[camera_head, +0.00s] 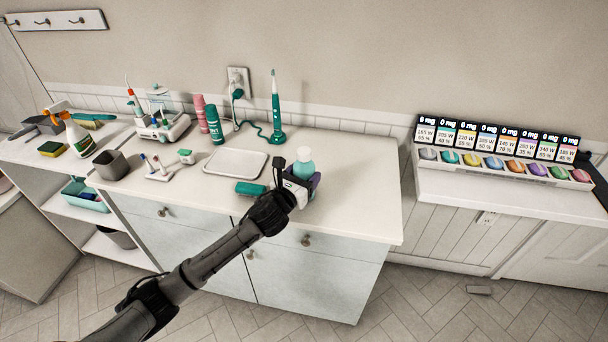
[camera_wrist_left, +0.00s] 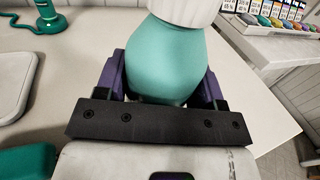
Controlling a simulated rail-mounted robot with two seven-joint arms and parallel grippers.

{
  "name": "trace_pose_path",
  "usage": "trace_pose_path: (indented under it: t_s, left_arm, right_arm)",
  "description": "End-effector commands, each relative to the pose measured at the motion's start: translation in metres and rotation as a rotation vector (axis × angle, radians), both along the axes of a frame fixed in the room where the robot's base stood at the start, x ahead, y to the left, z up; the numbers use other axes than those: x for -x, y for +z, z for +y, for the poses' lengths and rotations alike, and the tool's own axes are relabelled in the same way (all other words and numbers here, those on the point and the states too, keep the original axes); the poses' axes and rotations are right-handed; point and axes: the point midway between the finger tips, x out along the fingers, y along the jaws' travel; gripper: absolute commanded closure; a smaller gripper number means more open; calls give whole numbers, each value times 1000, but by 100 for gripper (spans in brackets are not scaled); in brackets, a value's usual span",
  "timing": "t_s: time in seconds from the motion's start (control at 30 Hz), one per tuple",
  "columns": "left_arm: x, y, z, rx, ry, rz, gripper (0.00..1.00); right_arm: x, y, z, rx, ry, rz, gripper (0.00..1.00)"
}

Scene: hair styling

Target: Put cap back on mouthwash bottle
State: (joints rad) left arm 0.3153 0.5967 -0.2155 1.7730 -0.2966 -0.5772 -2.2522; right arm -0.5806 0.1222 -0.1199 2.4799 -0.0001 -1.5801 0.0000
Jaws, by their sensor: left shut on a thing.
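The mouthwash bottle (camera_head: 303,169) is teal and stands upright near the front right of the white counter. A white cap-like piece (camera_head: 304,153) sits on its top; whether it is fully seated cannot be told. My left gripper (camera_head: 301,185) is shut around the bottle's body from the front. In the left wrist view the bottle (camera_wrist_left: 166,62) fills the space between the purple fingers (camera_wrist_left: 163,85), and the white piece (camera_wrist_left: 188,10) is cut off by the top edge. The bottle's base is hidden by my gripper. My right gripper is not in view.
A green brush (camera_head: 250,188) lies just left of my gripper, beside a white tray (camera_head: 234,162). A green upright device (camera_head: 277,136) with a coiled cord stands behind. The counter (camera_head: 365,200) is clear to the right. Displays (camera_head: 498,140) stand on the far-right shelf.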

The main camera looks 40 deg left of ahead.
Motion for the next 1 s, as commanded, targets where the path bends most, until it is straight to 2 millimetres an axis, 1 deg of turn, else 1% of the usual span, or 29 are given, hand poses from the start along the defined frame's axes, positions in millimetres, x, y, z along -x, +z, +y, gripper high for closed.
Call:
trace_pose_path:
  t_s: [0.17,0.3,0.33,0.5,0.6,0.8,0.9,1.0]
  left_arm:
    - [0,1,0,0,0,-2,100]
    - [0,-2,0,-2,0,-2,100]
    - [0,-3,0,-2,1,0,36]
    - [0,-3,0,-1,0,0,20]
    - [0,-3,0,-1,0,0,12]
    - [0,-2,0,0,0,0,12]
    - [1,2,0,1,-1,-1,12]
    - [12,-1,-2,-2,-1,1,12]
  right_arm:
    - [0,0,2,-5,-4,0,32]
    - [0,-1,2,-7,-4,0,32]
    - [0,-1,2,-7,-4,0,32]
    - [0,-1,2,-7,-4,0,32]
    - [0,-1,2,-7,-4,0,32]
    - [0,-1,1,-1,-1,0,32]
    - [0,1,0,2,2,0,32]
    - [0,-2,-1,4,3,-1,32]
